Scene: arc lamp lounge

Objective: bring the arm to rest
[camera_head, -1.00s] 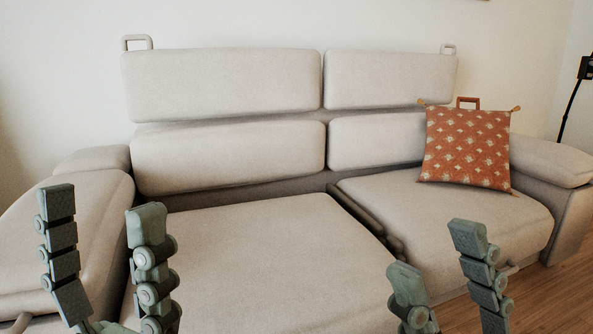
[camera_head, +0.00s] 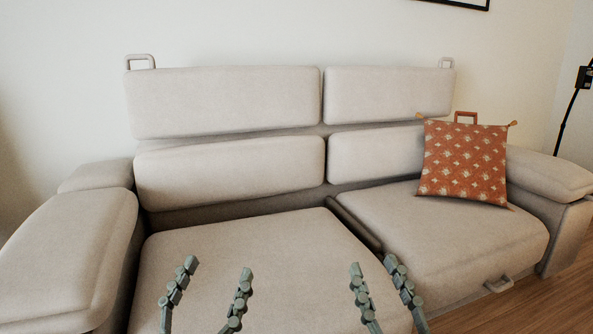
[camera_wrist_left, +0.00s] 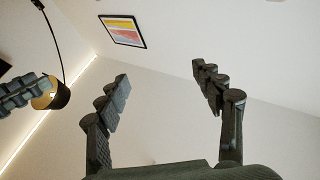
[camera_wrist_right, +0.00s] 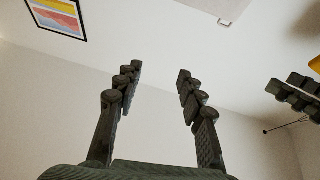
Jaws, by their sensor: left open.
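My left gripper (camera_head: 218,270) points upward at the bottom of the head view, in front of the sofa seat, with its two fingers apart and nothing between them. It also shows in the left wrist view (camera_wrist_left: 160,74), open and empty. My right gripper (camera_head: 373,266) points upward to the right of it, its fingers apart and empty; the right wrist view shows the same gap (camera_wrist_right: 160,70). Both wrist views look up at wall and ceiling. Part of the other gripper shows at the left edge of the left wrist view and the right edge of the right wrist view.
A beige sofa (camera_head: 240,245) fills the head view, with an orange patterned cushion (camera_head: 463,162) at its right end. A black lamp pole (camera_head: 570,113) stands at the far right. A framed picture (camera_wrist_left: 122,31) hangs on the wall. Wooden floor (camera_head: 500,312) is bare at lower right.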

